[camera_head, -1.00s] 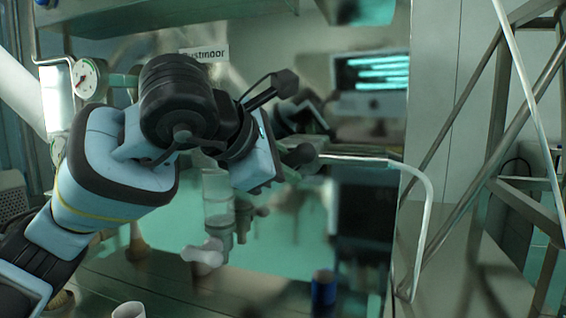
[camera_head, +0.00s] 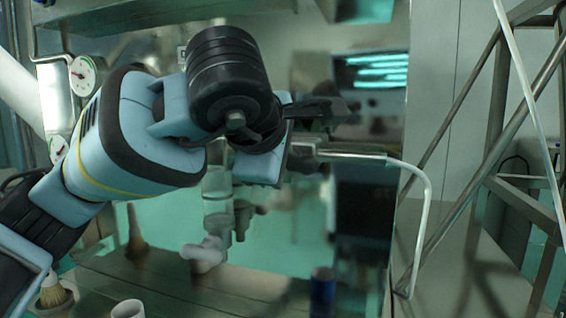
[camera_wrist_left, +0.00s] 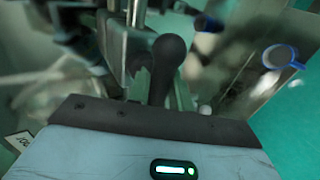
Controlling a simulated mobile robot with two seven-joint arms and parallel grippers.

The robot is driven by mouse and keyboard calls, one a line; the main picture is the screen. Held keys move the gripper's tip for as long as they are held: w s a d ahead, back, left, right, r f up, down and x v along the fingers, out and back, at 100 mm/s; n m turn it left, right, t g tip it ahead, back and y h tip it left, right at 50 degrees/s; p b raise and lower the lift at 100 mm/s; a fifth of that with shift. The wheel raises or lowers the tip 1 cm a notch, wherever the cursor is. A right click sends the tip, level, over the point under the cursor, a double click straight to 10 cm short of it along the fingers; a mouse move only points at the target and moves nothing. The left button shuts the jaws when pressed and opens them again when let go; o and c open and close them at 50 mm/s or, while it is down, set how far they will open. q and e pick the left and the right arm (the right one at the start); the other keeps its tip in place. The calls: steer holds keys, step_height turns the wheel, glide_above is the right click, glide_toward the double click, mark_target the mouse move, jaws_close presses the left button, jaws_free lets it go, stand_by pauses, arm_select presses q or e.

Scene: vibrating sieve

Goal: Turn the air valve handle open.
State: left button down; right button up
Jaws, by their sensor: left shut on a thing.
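The valve handle shows in the left wrist view as a dark rounded knob on a stem (camera_wrist_left: 168,55). It stands between the two fingers of my left gripper (camera_wrist_left: 163,90), which is shut on it. In the head view my left gripper (camera_head: 303,150) is at the near end of the thin pale pipe (camera_head: 350,157). The gripper and wrist hide the handle there, so its angle cannot be read. My right gripper is in neither view.
A pressure gauge (camera_head: 84,75) is at the left behind my arm. A blue cylinder (camera_head: 323,290) and a white cup (camera_head: 128,309) stand low in front. A metal frame (camera_head: 500,110) rises at the right. A blue-rimmed cup (camera_wrist_left: 279,58) shows in the wrist view.

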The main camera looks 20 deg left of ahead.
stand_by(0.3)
arm_select(q)
steer(key=c, duration=1.3)
jaws_free()
steer(key=v, duration=0.7)
steer(key=shift+s+r, duration=0.2)
steer(key=shift+s, duration=0.15)
